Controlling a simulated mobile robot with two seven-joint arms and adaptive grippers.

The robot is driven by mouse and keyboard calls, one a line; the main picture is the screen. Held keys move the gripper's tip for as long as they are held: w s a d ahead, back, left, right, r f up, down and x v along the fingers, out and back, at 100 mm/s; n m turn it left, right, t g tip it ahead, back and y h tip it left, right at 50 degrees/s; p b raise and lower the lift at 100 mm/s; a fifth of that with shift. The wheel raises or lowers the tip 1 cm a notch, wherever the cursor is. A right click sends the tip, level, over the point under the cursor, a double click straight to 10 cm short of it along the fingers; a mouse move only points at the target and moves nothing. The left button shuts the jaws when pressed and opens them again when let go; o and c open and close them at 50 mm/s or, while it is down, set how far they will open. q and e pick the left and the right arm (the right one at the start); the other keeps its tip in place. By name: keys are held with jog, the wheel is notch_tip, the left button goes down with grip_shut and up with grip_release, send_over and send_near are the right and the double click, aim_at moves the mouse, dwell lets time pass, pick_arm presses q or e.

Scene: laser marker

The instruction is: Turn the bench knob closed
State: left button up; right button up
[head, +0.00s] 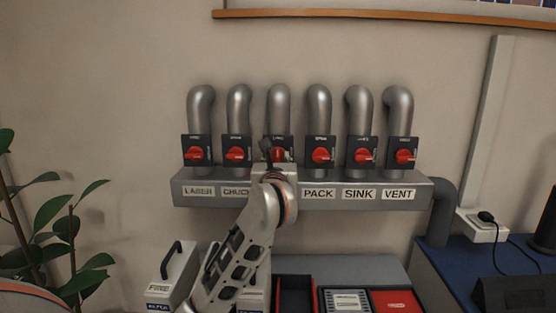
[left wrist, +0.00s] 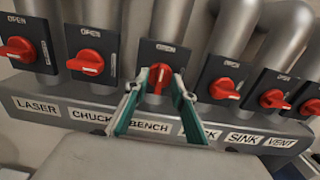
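The bench knob (left wrist: 160,74) is a red knob on a dark plate marked OPEN above the BENCH label (left wrist: 148,126) in the left wrist view. Its handle appears upright, while the neighbouring handles lie roughly sideways. My left gripper (left wrist: 160,78) has its two green-lined fingers apart, one on each side of the knob. The knob sits between the fingertips, with small gaps seeming to remain. In the head view my left gripper (head: 279,156) covers most of the bench plate and hides the label. My right gripper is not in view.
The CHUCK knob (left wrist: 86,62) and PACK knob (left wrist: 225,88) flank the bench knob closely. Grey pipes rise behind the row of valves on a grey manifold (head: 410,205). Below are a handled case (head: 170,275) and a red box (head: 396,301). A plant (head: 55,230) stands at left.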

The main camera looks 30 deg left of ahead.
pick_arm(q)
jog(key=shift+w+a, duration=0.15)
jog(key=shift+w, duration=0.1)
grip_shut()
